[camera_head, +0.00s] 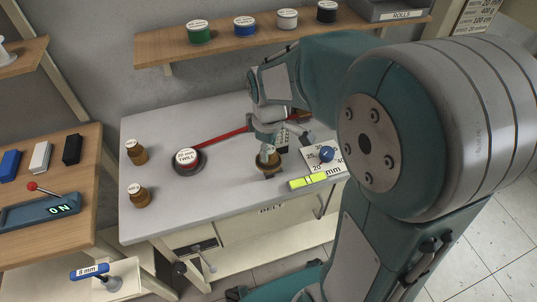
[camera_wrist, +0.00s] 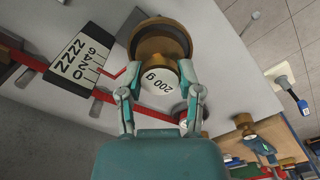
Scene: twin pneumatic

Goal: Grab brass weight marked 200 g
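The brass weight marked 200 g (camera_wrist: 160,41) shows in the wrist view, with its white label facing the camera. In the head view the weight (camera_head: 270,170) stands near the front of the grey bench (camera_head: 225,190), partly hidden by my gripper. My gripper (camera_wrist: 160,91) is open, one finger on either side of the labelled top. I cannot tell whether the fingers touch it. In the head view my gripper (camera_head: 266,148) is directly above the weight.
Two brown, white-topped pieces (camera_head: 137,152) (camera_head: 138,196) stand at the bench's left. A roll marked TWILL (camera_head: 187,160) lies left of the weight, with a red strip behind. A yellow-green level (camera_head: 308,181) and a white card (camera_head: 336,163) with a blue ball (camera_head: 327,154) lie right.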

